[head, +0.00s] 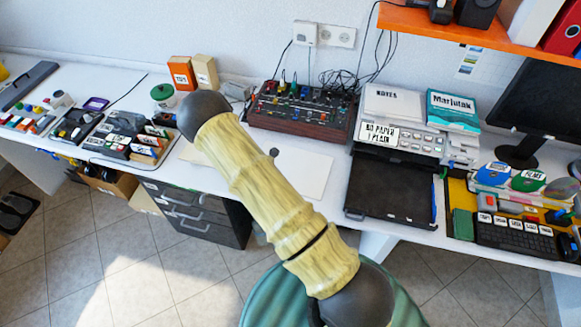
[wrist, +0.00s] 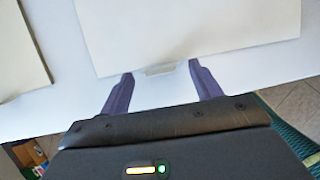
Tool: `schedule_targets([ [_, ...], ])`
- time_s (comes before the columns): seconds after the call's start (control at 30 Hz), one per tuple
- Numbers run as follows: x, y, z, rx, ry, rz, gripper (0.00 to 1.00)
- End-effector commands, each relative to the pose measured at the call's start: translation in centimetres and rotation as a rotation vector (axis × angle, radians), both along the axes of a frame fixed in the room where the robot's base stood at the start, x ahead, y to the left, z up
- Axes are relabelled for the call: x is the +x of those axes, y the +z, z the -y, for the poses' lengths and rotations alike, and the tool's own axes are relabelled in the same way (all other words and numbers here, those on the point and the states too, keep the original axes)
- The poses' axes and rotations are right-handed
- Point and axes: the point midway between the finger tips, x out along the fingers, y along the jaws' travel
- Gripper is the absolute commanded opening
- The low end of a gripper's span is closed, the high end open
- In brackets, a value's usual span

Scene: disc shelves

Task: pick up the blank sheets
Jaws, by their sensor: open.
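Blank white sheets (head: 312,178) lie flat on the white desk in the head view, partly hidden by my arm. In the wrist view a blank white sheet (wrist: 190,35) fills the upper middle. My gripper (wrist: 161,69) is open, its two purple fingers pointing at the sheet's near edge. A small pale grey tab (wrist: 160,70) shows at that edge between the fingertips. I cannot tell whether the fingers touch it. Nothing is held. My gripper is hidden in the head view.
A cream sheet (wrist: 18,52) lies to the left. A mixer (head: 300,112) with cables stands behind. A printer (head: 405,138) with a dark open tray (head: 390,190) stands to the right. Dark drawers (head: 205,215) are below the desk. An orange shelf (head: 480,35) overhangs at upper right.

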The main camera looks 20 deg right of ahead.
Motion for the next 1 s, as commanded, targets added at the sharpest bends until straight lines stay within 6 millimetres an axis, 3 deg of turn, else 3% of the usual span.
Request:
schedule_targets([
  [0.2, 0.45, -1.54, 0.34, 0.001, 0.001, 0.000, 0.64],
  [0.7, 0.46, -1.53, 0.34, 0.000, 0.001, 0.000, 0.64],
  [0.97, 0.46, -1.53, 0.34, 0.000, 0.001, 0.000, 0.15],
  [1.0, 0.47, -1.51, 0.35, 0.000, 0.001, 0.000, 0.14],
])
